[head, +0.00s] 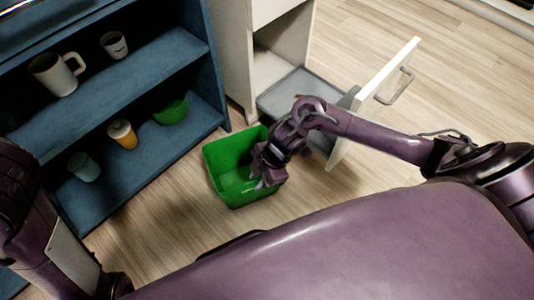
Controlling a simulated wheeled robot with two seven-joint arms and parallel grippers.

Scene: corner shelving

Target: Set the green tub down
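The green tub (228,160) is an open-topped box in the middle of the head view, in front of the corner between the blue shelf and the white cabinet. Its inside faces me and looks empty. I cannot tell whether its base touches the floor. My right gripper (266,182) reaches in from the right and overlaps the tub's right side. The fingers are dark and small against the tub, so their closure on its wall is unclear. My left arm shows at the lower left, with its gripper out of view.
The blue shelf (150,66) holds a white mug (57,73), a small cup (114,45), an orange cup (122,134), a teal cup (83,167) and a green bowl (172,112). The white cabinet's drawer (385,80) stands open beside my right forearm. Wooden floor (165,215) lies clear in front.

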